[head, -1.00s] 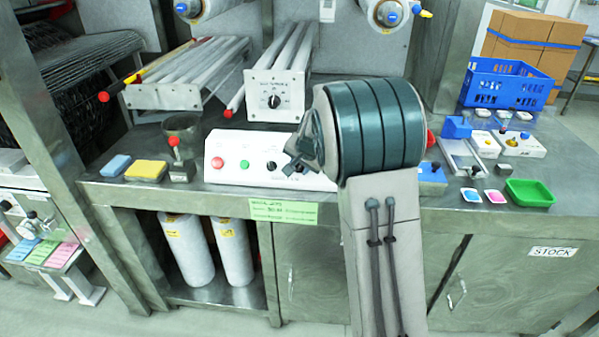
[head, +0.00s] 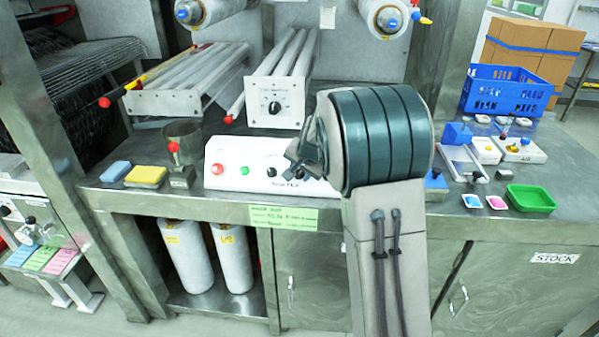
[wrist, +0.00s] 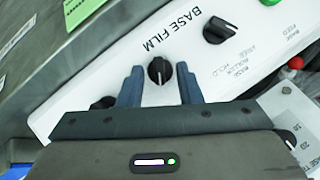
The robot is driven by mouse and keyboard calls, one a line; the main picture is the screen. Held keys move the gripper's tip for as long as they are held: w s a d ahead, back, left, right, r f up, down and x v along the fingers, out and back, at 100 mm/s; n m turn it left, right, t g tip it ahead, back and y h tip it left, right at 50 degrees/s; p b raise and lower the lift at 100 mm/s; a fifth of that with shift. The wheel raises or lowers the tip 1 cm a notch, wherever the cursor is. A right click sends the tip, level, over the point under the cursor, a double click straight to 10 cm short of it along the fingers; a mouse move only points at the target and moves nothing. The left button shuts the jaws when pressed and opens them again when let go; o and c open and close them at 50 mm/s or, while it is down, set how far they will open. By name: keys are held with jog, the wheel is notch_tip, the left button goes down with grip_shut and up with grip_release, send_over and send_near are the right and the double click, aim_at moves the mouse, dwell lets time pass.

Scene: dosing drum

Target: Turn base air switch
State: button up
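The white control panel (head: 235,165) stands on the metal bench, with a red button, a green button and black rotary knobs. In the wrist view a black knob (wrist: 159,72) sits between my two fingers, below the upside-down words "BASE FILM". My gripper (wrist: 160,80) is open, one finger on each side of this knob, with gaps visible. I cannot read a "base air" label. In the head view my gripper (head: 303,155) is over the panel's right part, which my arm hides.
A metal cup (head: 183,136) and sponges (head: 146,176) lie left of the panel. A green tray (head: 530,198) and a blue crate (head: 507,88) are at the right. In the wrist view a red knob (wrist: 296,62) is at the right.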

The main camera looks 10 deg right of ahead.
jog(key=v, duration=1.3)
jog(key=shift+s+a+r, duration=0.1)
